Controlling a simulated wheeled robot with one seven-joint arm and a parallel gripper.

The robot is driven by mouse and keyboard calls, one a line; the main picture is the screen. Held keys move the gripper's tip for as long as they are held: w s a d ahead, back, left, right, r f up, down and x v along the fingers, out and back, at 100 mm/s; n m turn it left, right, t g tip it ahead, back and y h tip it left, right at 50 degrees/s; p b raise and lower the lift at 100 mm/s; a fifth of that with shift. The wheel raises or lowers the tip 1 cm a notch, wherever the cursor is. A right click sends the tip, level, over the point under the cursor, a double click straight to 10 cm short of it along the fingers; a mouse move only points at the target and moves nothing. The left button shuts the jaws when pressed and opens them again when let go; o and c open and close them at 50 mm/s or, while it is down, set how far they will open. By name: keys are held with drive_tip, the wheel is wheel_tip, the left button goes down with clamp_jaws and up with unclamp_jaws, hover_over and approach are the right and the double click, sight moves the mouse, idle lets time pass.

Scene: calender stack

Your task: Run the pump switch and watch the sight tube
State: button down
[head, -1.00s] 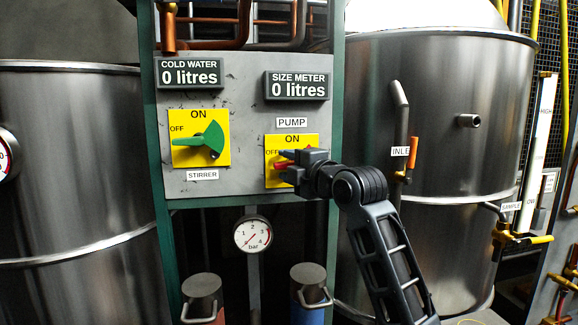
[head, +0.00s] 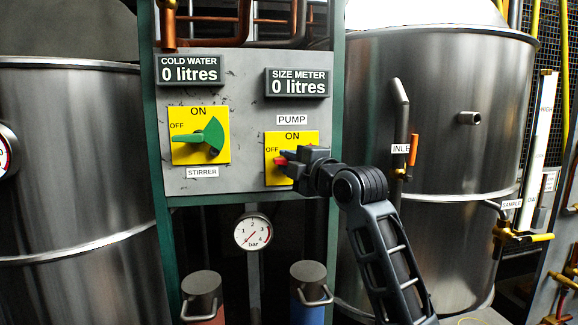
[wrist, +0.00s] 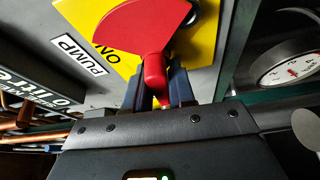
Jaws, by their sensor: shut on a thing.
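The red pump switch (head: 281,160) sits on a yellow plate marked ON at the top and OFF at the left, under the PUMP label. Its red handle (wrist: 154,78) lies between the two dark fingers of my gripper (wrist: 160,92), which is shut on it. In the head view my gripper (head: 290,164) covers most of the switch, and the handle's red end points left. The white sight tube (head: 538,140) stands upright at the right, beside the steel tank. I cannot make out a liquid level in it.
The green stirrer switch (head: 205,137) is left of the pump switch. The size meter (head: 296,83) and cold water meter (head: 190,71) read 0 litres. A pressure gauge (head: 253,231) hangs below the panel. A steel tank (head: 440,110) stands behind my arm.

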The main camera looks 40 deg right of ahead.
drive_tip(key=m+t+h+b, duration=0.1)
drive_tip(key=m+b, duration=0.1)
drive_tip(key=m, duration=0.4)
drive_tip(key=m+h, duration=0.1)
drive_tip(key=m, duration=0.1)
drive_tip(key=m+t+h, duration=0.1)
drive_tip(key=shift+s+d+r+m, duration=0.1)
drive_tip(key=shift+d+r+m, duration=0.1)
drive_tip(key=shift+r+m, duration=0.2)
drive_tip(key=m+h, duration=0.1)
drive_tip(key=m, duration=0.1)
drive_tip(key=m+h, duration=0.1)
drive_tip(key=m, duration=0.1)
drive_tip(key=shift+s+d+r+m, duration=0.1)
drive_tip(key=shift+d+m, duration=0.05)
drive_tip(key=shift+m, duration=0.25)
drive_tip(key=shift+s+d+m+g+h+b, duration=0.1)
drive_tip(key=shift+d+m+g+h+b, duration=0.2)
drive_tip(key=shift+m+h+b, duration=1)
drive_tip(key=shift+s+d+m+g+h+b, duration=0.1)
drive_tip(key=shift+m+g+h, duration=0.4)
drive_tip(key=shift+m, duration=1.6)
drive_tip(key=c, duration=1)
unclamp_jaws()
drive_tip(key=shift+r, duration=0.15)
drive_tip(key=shift+c, duration=0.2)
drive_tip(key=b+v, duration=0.1)
drive_tip(key=v, duration=0.7)
